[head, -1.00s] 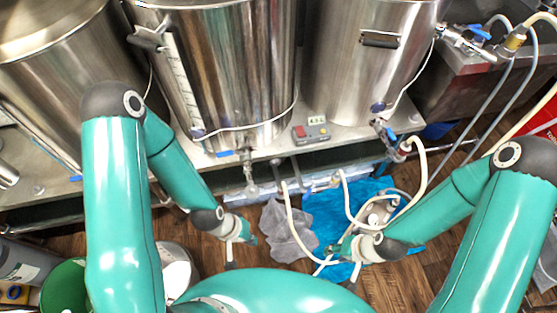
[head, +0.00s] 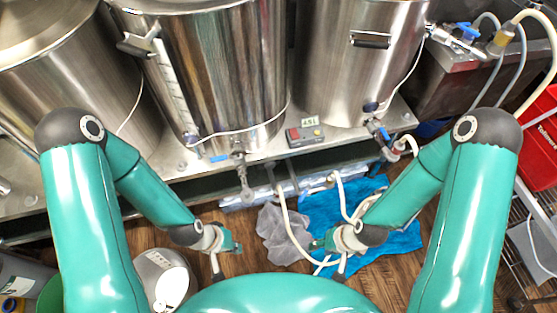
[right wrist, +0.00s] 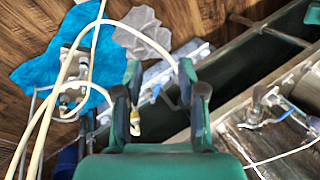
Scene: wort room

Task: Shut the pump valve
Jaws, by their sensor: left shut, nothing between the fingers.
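The pump (right wrist: 72,96) is a metal body with pale hoses on a blue cloth (right wrist: 40,72) on the floor. In the head view my right forearm covers most of it. I cannot make out the handle of its valve or its setting. My right gripper (head: 322,244) is low in front of the cloth; in the right wrist view (right wrist: 160,105) its two fingers stand apart. A hose and a small fitting (right wrist: 135,124) show between and beyond them; I see nothing gripped. My left gripper (head: 236,243) is shut and empty, left of the grey cloth (head: 283,235).
Steel kettles (head: 215,75) stand on a bench with blue-handled valves at the front, one (head: 218,158) at the middle kettle. A switch box (head: 305,134) sits between kettles. Loose hoses (head: 287,215) hang to the floor. A red crate (head: 541,150) is at right.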

